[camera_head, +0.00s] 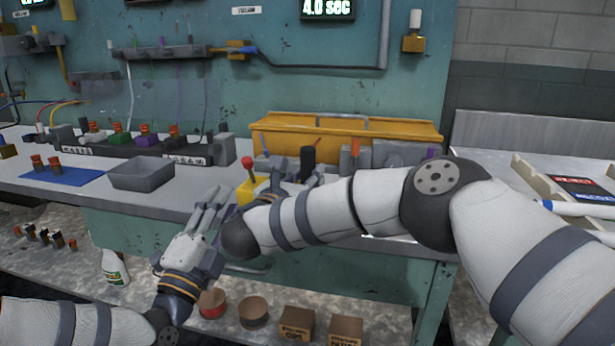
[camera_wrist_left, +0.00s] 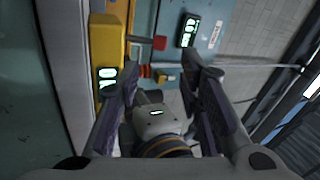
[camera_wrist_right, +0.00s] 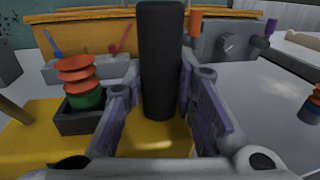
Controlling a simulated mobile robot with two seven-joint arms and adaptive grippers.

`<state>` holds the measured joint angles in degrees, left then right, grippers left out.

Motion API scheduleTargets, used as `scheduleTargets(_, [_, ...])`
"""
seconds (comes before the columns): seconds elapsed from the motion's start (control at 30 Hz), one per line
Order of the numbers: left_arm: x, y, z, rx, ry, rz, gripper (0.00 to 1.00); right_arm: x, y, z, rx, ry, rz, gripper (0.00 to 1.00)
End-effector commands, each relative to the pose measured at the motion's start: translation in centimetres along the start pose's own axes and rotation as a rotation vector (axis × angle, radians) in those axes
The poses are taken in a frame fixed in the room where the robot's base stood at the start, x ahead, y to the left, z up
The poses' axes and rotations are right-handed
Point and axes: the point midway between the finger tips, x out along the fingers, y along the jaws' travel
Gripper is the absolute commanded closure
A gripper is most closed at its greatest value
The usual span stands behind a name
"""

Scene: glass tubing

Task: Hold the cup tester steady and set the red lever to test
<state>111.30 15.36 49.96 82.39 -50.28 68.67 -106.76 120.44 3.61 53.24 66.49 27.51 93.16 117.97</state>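The yellow cup tester (camera_head: 246,188) stands at the bench's front edge with its red-knobbed lever (camera_head: 248,162) tilted slightly left. A black upright post (camera_wrist_right: 160,60) rises from its yellow base in the right wrist view. Beside it, an orange ribbed cup with a green base (camera_wrist_right: 80,80) sits in a dark holder. My right gripper (camera_wrist_right: 160,85) has its open fingers on either side of the post; contact cannot be confirmed. My left gripper (camera_head: 217,205) is open and empty, in front of the tester. The left wrist view shows the red knob (camera_wrist_left: 159,42) ahead, beyond the fingers.
A grey bin (camera_head: 142,176) and a blue mat (camera_head: 62,178) with orange cups lie on the bench to the left. A yellow case (camera_head: 345,130) stands behind the tester. My right arm hides much of the bench's right part. A lower shelf holds boxes (camera_head: 297,323).

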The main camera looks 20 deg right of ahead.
Motion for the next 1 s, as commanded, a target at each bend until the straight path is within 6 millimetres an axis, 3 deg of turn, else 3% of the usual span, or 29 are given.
scheduleTargets(0.07, [0.0,0.0,0.0,0.0,0.0,0.0,0.67,0.0,0.0,0.0,0.0,0.0,0.0,1.0])
scheduleTargets(0.23, [-1.2,0.6,0.2,0.034,0.027,-0.001,1.0,0.0,0.0,0.0,0.0,0.0,0.0,1.0])
scheduleTargets(0.4, [-4.3,0.7,1.6,0.127,0.108,-0.02,1.0,0.0,0.0,0.0,0.001,0.0,0.0,1.0])
scheduleTargets(0.53, [-5.8,0.1,2.5,0.17,0.152,-0.033,1.0,0.0,0.0,0.0,0.001,0.001,0.0,1.0])
scheduleTargets(0.87, [-6.1,-0.1,2.8,0.179,0.162,-0.036,1.0,-0.1,0.0,0.0,0.001,0.001,0.001,1.0])
scheduleTargets(1.0, [-5.2,-0.2,2.7,0.18,0.163,-0.039,1.0,-0.1,0.0,0.0,0.001,0.001,0.001,1.0])
